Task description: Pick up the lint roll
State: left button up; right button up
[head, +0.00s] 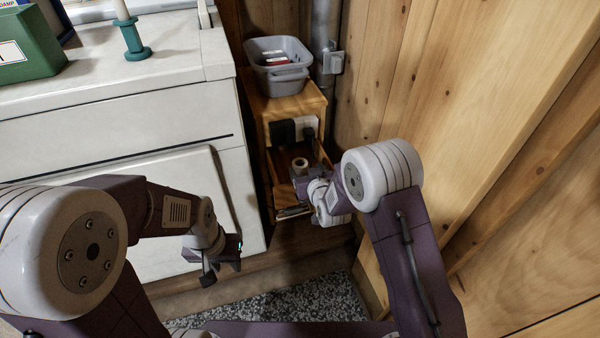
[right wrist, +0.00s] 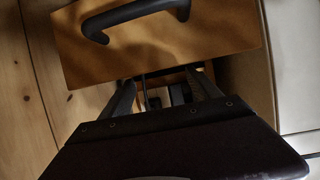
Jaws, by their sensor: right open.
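A small round pale-tan end with a darker centre, which looks like the lint roll (head: 300,165), shows inside the open lower part of a narrow wooden cabinet (head: 303,103). My right gripper (head: 301,182) is at that opening, right by the roll. In the right wrist view my right gripper (right wrist: 168,92) is open, its fingers reaching under a wooden front with a black handle (right wrist: 135,15). The space between them is dark, and I cannot tell the roll there. My left gripper (head: 223,270) hangs open and empty before the white counter front.
A grey plastic basin (head: 278,64) with small items stands on the cabinet. The white counter (head: 140,75) is close on the left, bearing a green box (head: 28,45) and a teal stand (head: 136,50). A plank wall (head: 460,90) closes the right side.

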aim_at(299, 161)
jog(key=x, duration=0.1)
jog(key=b+x, duration=0.2)
jog(key=x, duration=0.1)
jog(key=shift+s+a+f, duration=0.1)
jog(key=shift+a+f, duration=0.2)
jog(key=shift+w+f+b, duration=0.1)
jog(key=shift+w+b, duration=0.25)
jog(key=shift+w+a, duration=0.1)
jog(key=shift+w, duration=0.05)
jog(key=c, duration=1.4)
notch_tip(299, 161, up, 28)
jog(key=p, duration=1.2)
jog(key=shift+c, duration=0.2)
